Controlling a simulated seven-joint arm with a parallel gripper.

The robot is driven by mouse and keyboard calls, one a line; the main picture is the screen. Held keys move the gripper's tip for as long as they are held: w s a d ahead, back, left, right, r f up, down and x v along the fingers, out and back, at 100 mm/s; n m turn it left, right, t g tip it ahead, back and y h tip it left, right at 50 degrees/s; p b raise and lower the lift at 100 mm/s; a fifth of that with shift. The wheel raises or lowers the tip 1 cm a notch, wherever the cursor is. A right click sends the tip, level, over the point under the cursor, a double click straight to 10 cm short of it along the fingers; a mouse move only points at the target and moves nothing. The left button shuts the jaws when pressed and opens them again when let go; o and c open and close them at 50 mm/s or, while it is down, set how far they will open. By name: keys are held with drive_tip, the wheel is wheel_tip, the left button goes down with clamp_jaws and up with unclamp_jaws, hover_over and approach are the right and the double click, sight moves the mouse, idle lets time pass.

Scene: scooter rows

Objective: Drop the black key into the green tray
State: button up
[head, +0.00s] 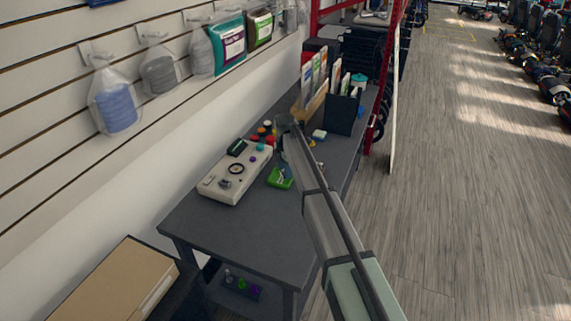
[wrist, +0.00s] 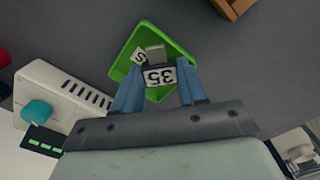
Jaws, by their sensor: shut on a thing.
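The green tray (wrist: 122,62) lies on the grey table below my gripper in the wrist view; it also shows in the head view (head: 280,183), left of my arm. My gripper (wrist: 158,84) has its two blue fingers shut on the black key (wrist: 146,75), seen as dark edges around a white label marked 35. The fingers and the key appear over the tray; the height between them cannot be told. A grey-brown block shape and a second white label lie just beyond the held label. In the head view the key cannot be made out.
A white panel device (head: 234,176) stands left of the tray and shows in the wrist view (wrist: 62,92), with a teal knob. Small coloured caps sit behind it. A black file holder (head: 341,114) stands farther back. The table's near end (head: 235,235) is clear.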

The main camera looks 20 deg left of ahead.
drive_tip(key=shift+f, duration=0.55)
drive_tip(key=o, duration=1.2)
wheel_tip(320, 180, up, 14)
drive_tip(key=shift+f, duration=0.1)
